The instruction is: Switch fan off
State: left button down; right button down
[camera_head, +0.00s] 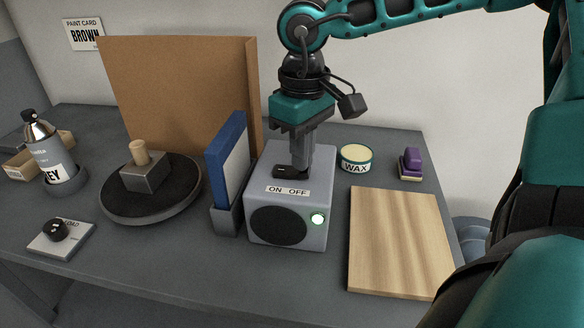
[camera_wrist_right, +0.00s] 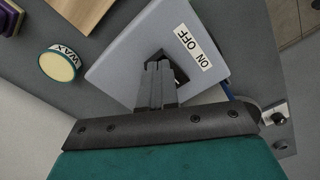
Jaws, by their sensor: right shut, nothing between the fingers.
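The fan is a grey box (camera_head: 262,199) with a round dark grille (camera_head: 278,225) and a small lit light (camera_head: 318,219), white with a green rim, on its front. An "ON OFF" label (camera_head: 288,190) lies on its top edge. A black switch (camera_head: 285,172) sits on top behind the label. My right gripper (camera_head: 300,172) is shut and empty, pointing down at the right, OFF end of the switch and partly hiding it. In the wrist view the fingers (camera_wrist_right: 158,85) also cover part of the switch. I cannot tell whether they touch it. My left gripper is out of view.
A blue-and-white panel in a grey holder (camera_head: 227,215) stands close left of the fan. A wooden board (camera_head: 400,243) lies to its right, with a wax tin (camera_head: 355,158) behind. A turntable (camera_head: 150,205) and a brown backboard (camera_head: 180,90) stand further left.

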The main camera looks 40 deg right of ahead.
jog(key=shift+f+b, duration=0.3)
jog(key=shift+f, duration=0.05)
jog(key=shift+r, duration=0.1)
jog(key=shift+r+p, duration=2.45)
jog(key=shift+r, duration=1)
